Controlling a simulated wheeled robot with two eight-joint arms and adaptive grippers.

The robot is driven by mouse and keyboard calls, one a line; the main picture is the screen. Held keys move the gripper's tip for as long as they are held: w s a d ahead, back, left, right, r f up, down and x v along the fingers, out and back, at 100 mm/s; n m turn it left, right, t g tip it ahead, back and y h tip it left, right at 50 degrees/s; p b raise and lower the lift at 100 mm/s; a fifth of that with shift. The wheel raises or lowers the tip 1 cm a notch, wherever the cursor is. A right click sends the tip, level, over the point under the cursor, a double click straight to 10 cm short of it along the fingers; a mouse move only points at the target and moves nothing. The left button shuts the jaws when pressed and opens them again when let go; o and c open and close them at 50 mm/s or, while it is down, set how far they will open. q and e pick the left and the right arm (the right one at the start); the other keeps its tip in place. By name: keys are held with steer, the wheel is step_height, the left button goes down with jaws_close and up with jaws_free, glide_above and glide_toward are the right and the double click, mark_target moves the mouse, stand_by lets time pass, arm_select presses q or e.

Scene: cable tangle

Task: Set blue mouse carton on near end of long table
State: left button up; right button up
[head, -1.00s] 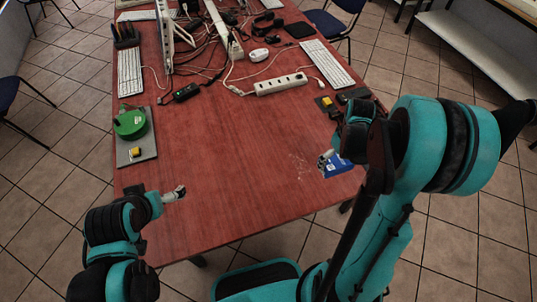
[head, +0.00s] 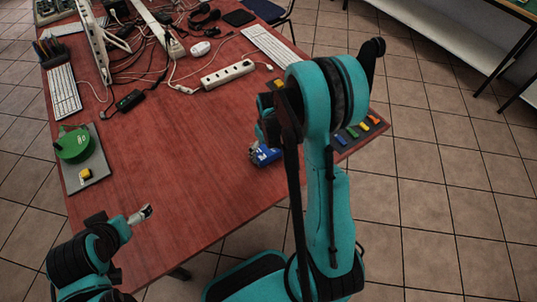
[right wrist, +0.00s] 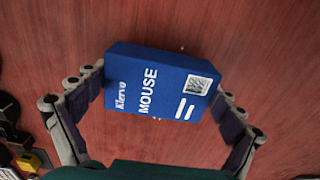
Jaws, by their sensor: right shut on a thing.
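The blue mouse carton (head: 265,156) is over the near right part of the long red-brown table (head: 185,185) in the head view. The right wrist view shows its printed face, with white "MOUSE" lettering and a square code (right wrist: 165,85). My right gripper (head: 260,148) is shut on the carton, with one finger at each end of it. I cannot tell whether the carton touches the tabletop. My right arm hides part of the table beside it. My left gripper (head: 141,214) is over the near left edge, away from the carton; its jaw opening is too small to read.
A grey tray (head: 95,165) with a green round thing lies on the left. A dark tray (head: 382,126) with several coloured pieces lies at the right edge. A power strip (head: 228,74), cables and keyboards fill the far part. The near middle is bare.

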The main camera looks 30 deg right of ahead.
steer(key=shift+f, duration=0.6)
arm_select(q)
steer(key=shift+f, duration=0.25)
arm_select(e)
steer(key=shift+f, duration=0.1)
steer(key=o, duration=0.9)
arm_select(q)
steer(key=shift+f, duration=0.15)
